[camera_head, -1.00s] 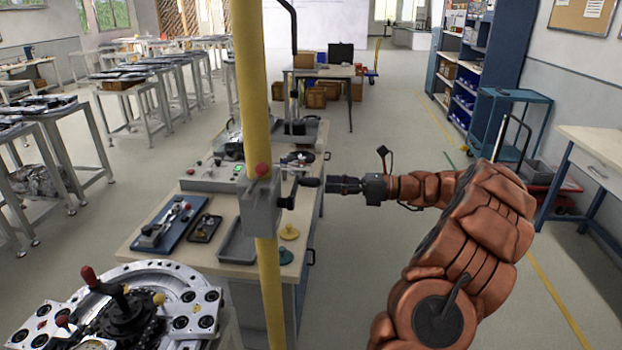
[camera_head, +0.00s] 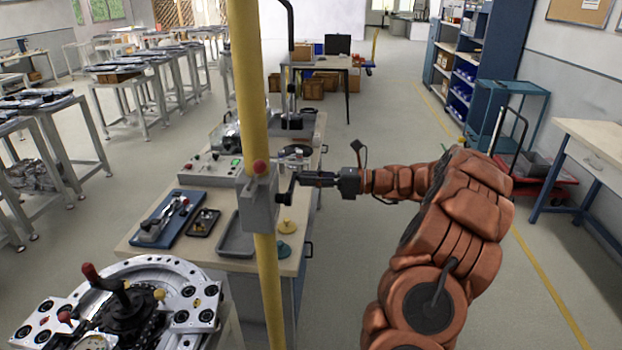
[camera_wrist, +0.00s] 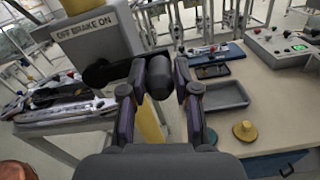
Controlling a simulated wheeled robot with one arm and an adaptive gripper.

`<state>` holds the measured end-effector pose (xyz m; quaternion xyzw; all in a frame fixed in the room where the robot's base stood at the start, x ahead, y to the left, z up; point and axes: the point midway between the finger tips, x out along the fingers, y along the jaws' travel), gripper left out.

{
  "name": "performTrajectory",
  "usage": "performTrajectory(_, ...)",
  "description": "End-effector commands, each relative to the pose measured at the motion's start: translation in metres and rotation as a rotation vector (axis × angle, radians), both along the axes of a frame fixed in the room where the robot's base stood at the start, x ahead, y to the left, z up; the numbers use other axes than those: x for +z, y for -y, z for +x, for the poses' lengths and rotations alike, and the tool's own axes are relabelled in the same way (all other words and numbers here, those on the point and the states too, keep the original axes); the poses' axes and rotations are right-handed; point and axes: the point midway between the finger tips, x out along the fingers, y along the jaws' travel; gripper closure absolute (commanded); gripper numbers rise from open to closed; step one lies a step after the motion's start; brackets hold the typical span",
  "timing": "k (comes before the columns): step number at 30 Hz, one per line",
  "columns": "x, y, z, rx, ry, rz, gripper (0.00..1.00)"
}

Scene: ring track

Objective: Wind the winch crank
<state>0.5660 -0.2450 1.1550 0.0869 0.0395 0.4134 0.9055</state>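The winch is a grey box (camera_head: 261,203) on a yellow post, with a red knob on top. It is at the left in the wrist view (camera_wrist: 100,35), labelled "BRAKE ON". Its dark crank arm (camera_head: 286,193) leans up and right from the hub. The black crank handle (camera_wrist: 160,80) lies between my gripper's (camera_wrist: 160,75) two fingers in the wrist view. The fingers lean inward, close to both sides of the handle; whether they touch it is unclear. In the head view my gripper (camera_head: 298,180) reaches in from the right and covers most of the handle.
The yellow post (camera_head: 250,90) stands in front of a workbench (camera_head: 222,258) with a control box (camera_head: 212,170), a blue tray (camera_head: 167,222) and a grey tray (camera_head: 237,236). A round metal fixture (camera_head: 135,300) is at the lower left. Open floor lies to the right.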

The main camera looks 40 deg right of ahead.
Motion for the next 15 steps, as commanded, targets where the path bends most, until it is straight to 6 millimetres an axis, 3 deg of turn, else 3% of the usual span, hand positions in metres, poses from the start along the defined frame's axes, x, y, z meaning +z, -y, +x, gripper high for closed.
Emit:
performTrajectory(7, 0.0, 0.0001, -0.0001, 0.0, 0.0, 0.0, 0.99)
performTrajectory(15, -0.0001, 0.0001, -0.0001, 0.0, 0.0, 0.0, 1.0)
